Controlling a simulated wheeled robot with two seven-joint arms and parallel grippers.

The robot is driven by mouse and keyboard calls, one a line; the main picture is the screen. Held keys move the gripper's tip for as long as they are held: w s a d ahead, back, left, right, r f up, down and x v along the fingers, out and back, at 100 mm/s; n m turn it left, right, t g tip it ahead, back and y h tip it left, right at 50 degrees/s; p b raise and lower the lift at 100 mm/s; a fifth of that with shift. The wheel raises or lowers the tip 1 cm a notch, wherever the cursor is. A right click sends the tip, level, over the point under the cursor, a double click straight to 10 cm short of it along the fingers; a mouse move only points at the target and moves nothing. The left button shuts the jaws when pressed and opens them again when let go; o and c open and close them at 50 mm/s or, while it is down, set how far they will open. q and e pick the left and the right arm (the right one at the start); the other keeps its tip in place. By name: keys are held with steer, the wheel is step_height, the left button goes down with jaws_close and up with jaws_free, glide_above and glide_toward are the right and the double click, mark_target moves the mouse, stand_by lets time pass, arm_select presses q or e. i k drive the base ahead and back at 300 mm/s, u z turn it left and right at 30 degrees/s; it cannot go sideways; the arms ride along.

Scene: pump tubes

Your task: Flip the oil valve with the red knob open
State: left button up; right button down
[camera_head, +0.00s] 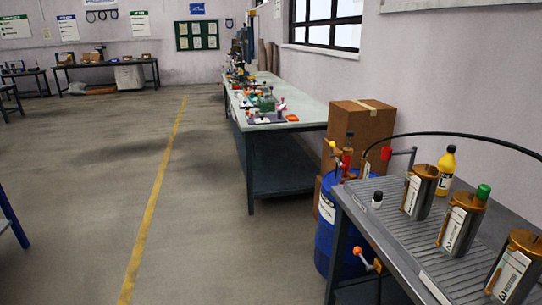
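A red knob (386,153) shows at the back left end of the grey workbench at right, close to a thin grey bent handle or pipe. Whether its valve is open or shut is too small to tell. A metal canister (419,192) with a copper-coloured top stands near it on the bench. A second canister (461,222) carries a green knob (483,191). A third canister (515,265) is cut off by the right edge. Neither of my grippers is in view.
The grey ribbed workbench (400,235) fills the lower right. A yellow bottle (446,170) and a small black-capped bottle (377,199) stand on it. A blue barrel (325,235) stands beside it, with a cardboard box (362,125) behind.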

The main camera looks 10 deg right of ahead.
mark_target(343, 166)
steer(key=u, duration=0.75)
steer(key=i, duration=2.4)
steer(key=z, duration=0.6)
steer(key=i, duration=1.45)
steer(key=z, duration=1.55)
steer(key=i, duration=0.4)
steer(key=z, duration=0.3)
